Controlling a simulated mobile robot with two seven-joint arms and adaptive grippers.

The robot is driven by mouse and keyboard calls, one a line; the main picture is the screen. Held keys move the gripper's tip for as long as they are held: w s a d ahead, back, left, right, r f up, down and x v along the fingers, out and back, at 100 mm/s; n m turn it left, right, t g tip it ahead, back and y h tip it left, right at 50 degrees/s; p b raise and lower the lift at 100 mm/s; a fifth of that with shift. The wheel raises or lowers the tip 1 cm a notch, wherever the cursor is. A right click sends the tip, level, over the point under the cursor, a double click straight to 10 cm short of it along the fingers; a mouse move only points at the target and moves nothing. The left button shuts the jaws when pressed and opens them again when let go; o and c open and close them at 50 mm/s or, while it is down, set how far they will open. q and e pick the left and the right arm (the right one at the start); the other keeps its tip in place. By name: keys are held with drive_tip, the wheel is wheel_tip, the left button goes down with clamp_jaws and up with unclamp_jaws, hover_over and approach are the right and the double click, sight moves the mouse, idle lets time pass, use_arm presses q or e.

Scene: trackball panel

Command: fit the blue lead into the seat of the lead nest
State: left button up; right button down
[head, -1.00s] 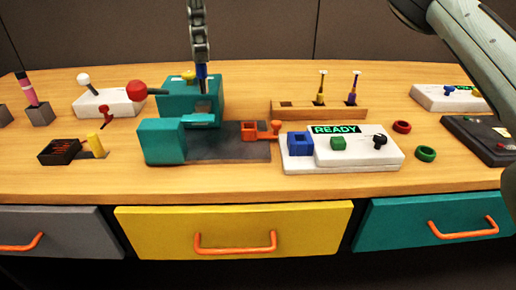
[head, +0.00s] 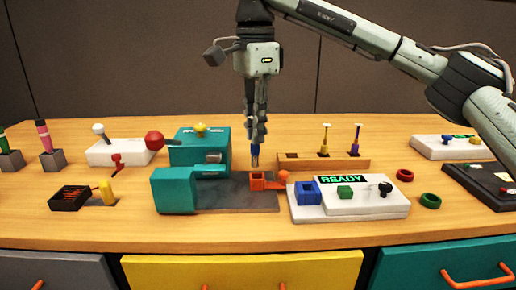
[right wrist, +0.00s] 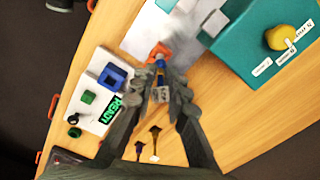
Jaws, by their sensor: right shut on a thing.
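The blue lead (head: 255,158) hangs upright from my right gripper (head: 257,136), which is shut on its upper part. Its lower tip is just above or at an orange block with a square opening (head: 258,184), which looks like the lead nest; I cannot tell whether the tip is inside. In the right wrist view, the blue lead (right wrist: 160,66) sits between the fingers of my right gripper (right wrist: 162,85), and its end overlaps the orange block (right wrist: 158,50), hiding part of the opening. My left gripper is not in view.
The nest is at the right end of a grey plate (head: 235,196) beside a teal machine (head: 172,192). A white READY panel (head: 335,210) with a blue socket (head: 307,193) stands close right. A wooden rack (head: 340,163) with two leads stands behind.

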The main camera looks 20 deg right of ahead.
sight(258, 153)
drive_tip(key=shift+w+d+f, duration=0.15)
drive_tip(key=shift+d+f, duration=0.15)
drive_tip(key=shift+f, duration=1.9)
drive_tip(key=shift+f, duration=0.1)
drive_tip(key=c, duration=2)
unclamp_jaws()
drive_tip(key=shift+f, duration=0.1)
drive_tip(key=o, duration=0.5)
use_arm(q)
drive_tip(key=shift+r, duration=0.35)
